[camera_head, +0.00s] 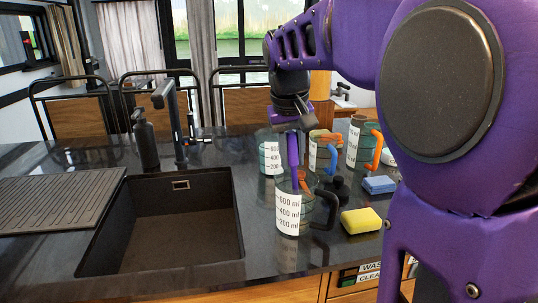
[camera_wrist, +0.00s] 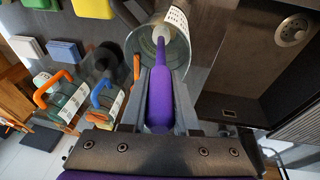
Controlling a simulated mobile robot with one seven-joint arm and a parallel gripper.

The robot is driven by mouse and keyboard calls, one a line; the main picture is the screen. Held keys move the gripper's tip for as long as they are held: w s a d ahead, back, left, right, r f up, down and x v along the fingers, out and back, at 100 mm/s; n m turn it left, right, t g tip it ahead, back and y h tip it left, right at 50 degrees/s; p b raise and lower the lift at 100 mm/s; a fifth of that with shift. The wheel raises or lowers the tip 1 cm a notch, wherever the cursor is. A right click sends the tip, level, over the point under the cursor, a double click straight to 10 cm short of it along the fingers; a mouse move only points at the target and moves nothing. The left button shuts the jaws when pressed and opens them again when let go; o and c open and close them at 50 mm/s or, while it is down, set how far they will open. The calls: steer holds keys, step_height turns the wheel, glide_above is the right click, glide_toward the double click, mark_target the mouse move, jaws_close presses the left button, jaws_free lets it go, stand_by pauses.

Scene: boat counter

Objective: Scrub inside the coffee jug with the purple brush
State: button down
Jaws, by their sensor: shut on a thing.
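My gripper (camera_wrist: 161,84) is shut on the purple brush (camera_wrist: 160,98), with a finger on each side of its handle. In the head view the purple brush (camera_head: 293,150) hangs nearly upright under my wrist. A clear jug (camera_head: 289,211) with a black handle and a millilitre scale stands upright on the counter, right of the sink. The brush reaches into the mouth of this jug (camera_wrist: 181,48), and its pale head shows inside in the wrist view. Whether the bristles touch the wall or bottom I cannot tell.
Behind stand a blue-handled jug (camera_head: 321,158), an orange-handled jug (camera_head: 357,145) and another clear jug (camera_head: 269,158). A yellow sponge (camera_head: 361,221) and blue sponge (camera_head: 379,185) lie to the right. The sink (camera_head: 170,222), tap (camera_head: 176,125) and soap bottle (camera_head: 146,143) are left.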

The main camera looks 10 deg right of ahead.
steer(key=shift+f, duration=0.7)
stand_by(0.6)
steer(key=shift+w, duration=0.1)
